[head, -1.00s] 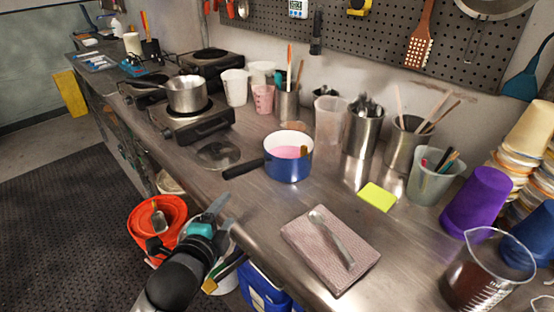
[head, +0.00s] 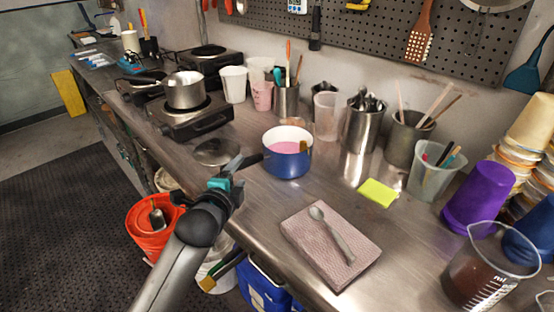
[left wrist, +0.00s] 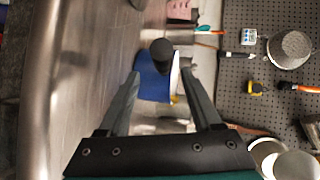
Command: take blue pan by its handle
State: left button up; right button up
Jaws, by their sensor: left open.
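The blue pan (head: 287,165) stands upright on the steel counter with pink liquid inside. Its black handle points left, toward my left gripper (head: 242,163), which is at the handle in the head view and partly hides it. In the left wrist view, the dark handle (left wrist: 162,50) points at the camera and appears between the two spread fingers of my left gripper (left wrist: 162,73). The blue pan (left wrist: 154,85) shows behind it. The gripper is open, and I cannot tell whether either finger touches the handle. My right gripper is not in view.
A folded cloth with a spoon (head: 330,245) lies in front of the pan. A yellow note (head: 377,193) and metal canisters (head: 363,127) are to the right.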

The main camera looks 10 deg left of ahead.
aim_at(239, 168)
pick_arm(q)
jog(key=x, duration=0.2)
jog(key=b+x, duration=0.1)
jog(key=x, duration=0.1)
jog(key=shift+a+r, duration=0.15)
jog(key=shift+a, duration=0.25)
jog(key=shift+w, duration=0.6)
grip_shut()
jog(key=shift+w+r, duration=0.1)
jog(key=shift+r, duration=0.1)
